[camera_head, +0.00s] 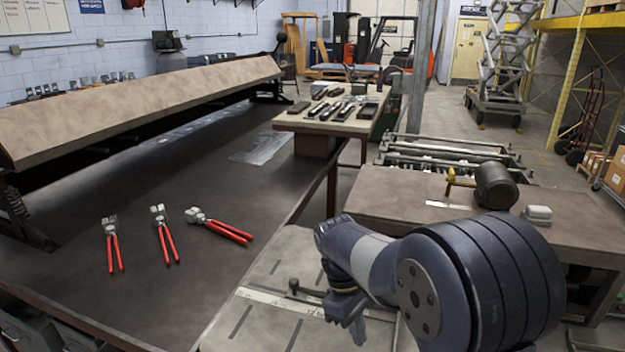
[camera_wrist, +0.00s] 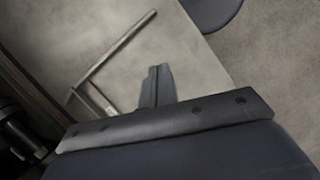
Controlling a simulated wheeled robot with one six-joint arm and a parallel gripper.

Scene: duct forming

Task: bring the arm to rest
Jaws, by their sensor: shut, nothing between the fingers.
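My arm reaches in from the lower right of the head view and is bent, with my gripper (camera_head: 346,306) pointing down over a light-topped bench (camera_head: 255,325). In the wrist view, the fingers of my gripper (camera_wrist: 157,86) are together, with nothing between them. The surface below is pale grey with a long narrow slot or bar (camera_wrist: 120,45) to the left of the fingers. I cannot tell how far the fingertips are above it.
Three red-handled pliers (camera_head: 164,235) lie on the dark table (camera_head: 80,245) to the left. Behind, a table (camera_head: 300,123) bears several tools. Floor shows at far right.

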